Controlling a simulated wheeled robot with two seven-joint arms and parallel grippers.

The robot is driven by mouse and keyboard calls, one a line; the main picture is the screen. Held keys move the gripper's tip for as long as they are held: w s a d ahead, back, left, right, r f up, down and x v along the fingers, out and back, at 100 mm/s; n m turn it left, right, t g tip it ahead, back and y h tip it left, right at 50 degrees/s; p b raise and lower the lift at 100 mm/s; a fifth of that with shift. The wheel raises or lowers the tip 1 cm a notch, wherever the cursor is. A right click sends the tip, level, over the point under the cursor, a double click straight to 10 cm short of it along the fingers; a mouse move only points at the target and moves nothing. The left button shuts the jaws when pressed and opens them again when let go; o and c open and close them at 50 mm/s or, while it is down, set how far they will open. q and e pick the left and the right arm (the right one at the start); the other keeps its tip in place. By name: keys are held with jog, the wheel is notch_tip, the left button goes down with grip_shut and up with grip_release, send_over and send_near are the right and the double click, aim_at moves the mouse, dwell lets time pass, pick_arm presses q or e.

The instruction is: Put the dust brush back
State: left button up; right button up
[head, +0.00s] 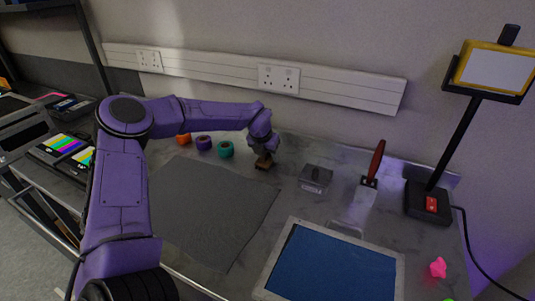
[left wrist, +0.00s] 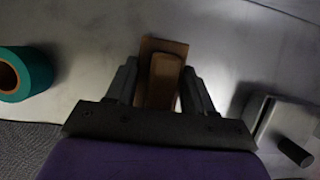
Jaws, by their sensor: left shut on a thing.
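My left gripper (head: 264,152) is shut on a small brown wooden piece, which I take to be the dust brush (head: 264,164). In the left wrist view the gripper (left wrist: 163,90) has a finger on each side of the brush's rounded upper part (left wrist: 163,75), with a wider brown base showing beyond it. Bristles are not visible. The brush is low over the grey table, behind the dark mat; I cannot tell whether it touches the table. My right gripper is not in view.
A teal roll (head: 226,149) is left of the gripper, with purple (head: 203,143) and orange (head: 183,139) rolls beyond. A grey box (head: 316,178) is right, then a red-handled tool (head: 376,160). A blue-faced panel (head: 330,268) lies in front. The dark mat (head: 215,210) is clear.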

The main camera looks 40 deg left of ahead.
pick_arm(q)
jog(key=shift+f, duration=0.15)
jog(key=o, duration=1)
jog(key=shift+r, duration=0.5)
jog(key=b+v, duration=0.1)
jog(key=v, duration=1)
jog(key=shift+s, duration=0.25)
jog(key=shift+d+r, duration=0.1)
jog(key=shift+d, duration=0.05)
